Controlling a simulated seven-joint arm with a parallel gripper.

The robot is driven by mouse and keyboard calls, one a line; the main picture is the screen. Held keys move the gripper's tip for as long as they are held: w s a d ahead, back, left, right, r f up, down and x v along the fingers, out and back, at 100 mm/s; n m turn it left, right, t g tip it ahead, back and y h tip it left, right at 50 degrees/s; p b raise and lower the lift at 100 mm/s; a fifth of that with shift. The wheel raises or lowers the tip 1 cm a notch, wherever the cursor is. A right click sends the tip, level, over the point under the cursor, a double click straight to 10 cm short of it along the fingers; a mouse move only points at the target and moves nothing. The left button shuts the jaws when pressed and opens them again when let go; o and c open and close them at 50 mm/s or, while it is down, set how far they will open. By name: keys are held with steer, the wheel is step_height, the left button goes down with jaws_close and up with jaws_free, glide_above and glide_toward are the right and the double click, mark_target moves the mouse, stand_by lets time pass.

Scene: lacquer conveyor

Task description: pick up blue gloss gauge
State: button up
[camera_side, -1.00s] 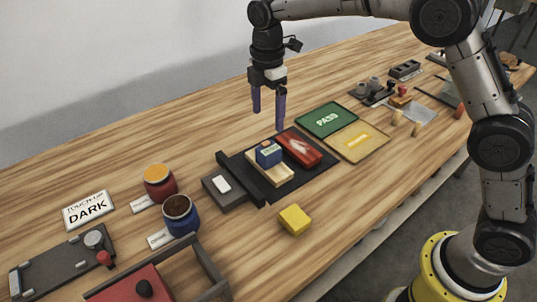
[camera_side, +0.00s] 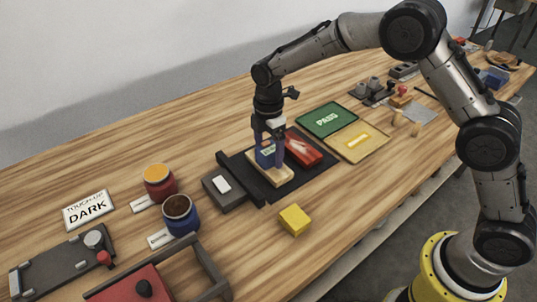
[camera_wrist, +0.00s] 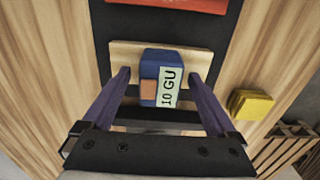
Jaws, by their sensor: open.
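The blue gloss gauge (camera_wrist: 150,58) is a small blue block with a pale label, reading "10 GU" in the wrist view, and an orange-brown patch. It rests on a light wooden block (camera_wrist: 207,62) on the black mat. In the side view the gauge (camera_side: 265,157) is partly hidden behind my gripper (camera_side: 271,161). My gripper is open and lowered over it. In the wrist view the two purple fingers (camera_wrist: 162,82) stand on either side of the gauge, with gaps showing between them and it.
A red panel (camera_side: 304,148) lies beside the gauge on the black mat (camera_side: 288,187). A yellow block (camera_side: 295,219) sits in front. The green PASS plate (camera_side: 326,119) and a yellow plate (camera_side: 358,141) lie to the right. Red and blue pots (camera_side: 181,216) stand left.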

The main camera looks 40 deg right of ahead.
jaws_close()
stand_by(0.5)
steer(key=shift+r, duration=0.1)
